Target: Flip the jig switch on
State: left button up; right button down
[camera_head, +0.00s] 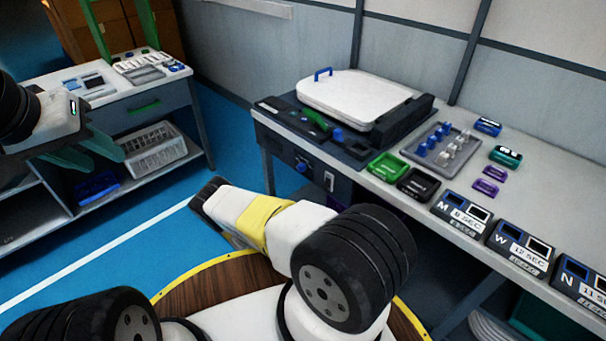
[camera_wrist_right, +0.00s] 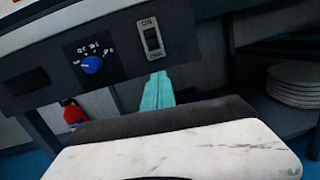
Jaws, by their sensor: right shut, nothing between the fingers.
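The jig switch (camera_head: 330,181) is a rocker in a pale frame on the dark front panel under the bench top. In the right wrist view the switch (camera_wrist_right: 152,39) shows near the top centre, with "ON" above it. My right gripper (camera_wrist_right: 158,76) is shut and empty, its teal fingertips just below the switch; I cannot tell whether they touch the panel. Its fingers are hidden in the head view. My left gripper (camera_head: 108,166) is open and empty at the left, far from the switch. The jig (camera_head: 360,100) has a white lid with a blue handle.
A blue knob (camera_wrist_right: 92,65) sits left of the switch. Green (camera_head: 388,166) and black (camera_head: 419,186) trays stand on the bench top above. A red object (camera_wrist_right: 73,114) and stacked white plates (camera_wrist_right: 297,82) are lower down. A side shelf holds a white basket (camera_head: 155,151).

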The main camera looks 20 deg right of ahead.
aim_at(329, 192)
jog(key=shift+s+a+f+n+t, duration=0.1)
jog(key=shift+s+f+n+t, duration=0.1)
jog(key=shift+f+n+t, duration=0.3)
jog(key=shift+s+a+f+n+t, duration=0.1)
jog(key=shift+s+f+n+t, duration=0.1)
jog(key=shift+f+n+t, duration=0.3)
jog(key=shift+f+g, duration=0.1)
jog(key=shift+g, duration=0.2)
jog(key=x, duration=1)
jog(key=shift+w, duration=0.1)
jog(key=shift+s+a+r, duration=0.1)
jog(key=shift+a+r, duration=0.2)
jog(key=shift+r, duration=0.3)
jog(key=shift+s+a+r, duration=0.15)
jog(key=shift+a+r, duration=0.15)
jog(key=shift+r, duration=0.3)
jog(key=shift+s+a+r+m, duration=0.2)
jog(key=shift+a+r+m, duration=0.1)
jog(key=shift+r, duration=0.25)
